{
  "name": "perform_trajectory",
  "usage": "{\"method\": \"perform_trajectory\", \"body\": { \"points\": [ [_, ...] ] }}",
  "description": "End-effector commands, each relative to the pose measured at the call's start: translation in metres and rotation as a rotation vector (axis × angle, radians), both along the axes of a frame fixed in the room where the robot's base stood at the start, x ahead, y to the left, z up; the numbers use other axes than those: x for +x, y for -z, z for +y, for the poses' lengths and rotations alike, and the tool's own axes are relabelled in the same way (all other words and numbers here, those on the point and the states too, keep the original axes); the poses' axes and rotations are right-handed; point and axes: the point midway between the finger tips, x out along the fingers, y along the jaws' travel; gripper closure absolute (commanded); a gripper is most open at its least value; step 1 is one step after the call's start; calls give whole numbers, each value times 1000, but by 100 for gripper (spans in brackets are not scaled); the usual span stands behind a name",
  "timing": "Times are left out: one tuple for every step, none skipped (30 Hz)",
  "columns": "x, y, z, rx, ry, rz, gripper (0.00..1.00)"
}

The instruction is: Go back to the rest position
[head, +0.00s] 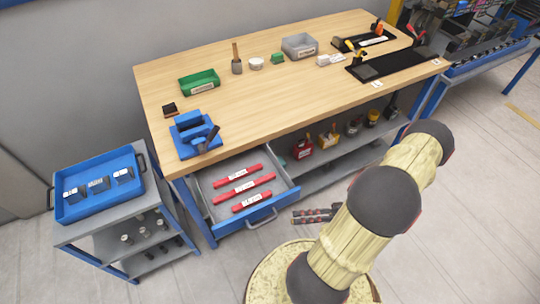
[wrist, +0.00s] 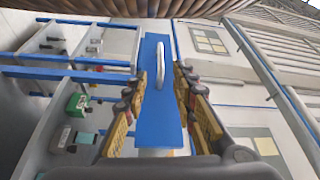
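My gripper (head: 296,215) is in front of the workbench, a little to the right of the open drawer's handle (head: 262,219). In the wrist view my gripper (wrist: 161,82) has its two fingers spread apart with nothing between them. The blue drawer front (wrist: 152,102) and its pale handle (wrist: 161,54) show beyond the gap. The drawer (head: 207,190) is pulled out and holds three red labelled bars (head: 244,188). The handle is not gripped.
The wooden workbench (head: 300,95) carries a blue vise-like tool (head: 195,135), a green bin (head: 199,82) and a grey bin (head: 299,45). A cart with a blue tray (head: 97,206) stands at left. A lower shelf (head: 330,168) holds several items.

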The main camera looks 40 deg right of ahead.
Motion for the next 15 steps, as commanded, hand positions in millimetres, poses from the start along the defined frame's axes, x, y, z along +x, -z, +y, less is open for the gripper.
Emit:
{"method": "perform_trajectory", "body": {
  "points": [
    [0,0,0,0,0,0,73],
    [0,0,0,0,0,0,73],
    [0,0,0,0,0,0,73],
    [0,0,0,0,0,0,73],
    [0,0,0,0,0,0,73],
    [0,0,0,2,0,2,73],
    [0,0,0,6,-1,7,73],
    [0,0,0,14,-2,17,73],
    [0,1,0,28,-3,39,73],
    [0,2,0,41,-5,65,73],
    [0,4,0,56,-7,98,73],
    [-1,8,2,79,-16,152,73],
    [-3,13,3,96,-25,199,73],
    [-5,16,7,119,-36,250,73],
    [-8,20,15,153,-53,323,73]
  ]
}}
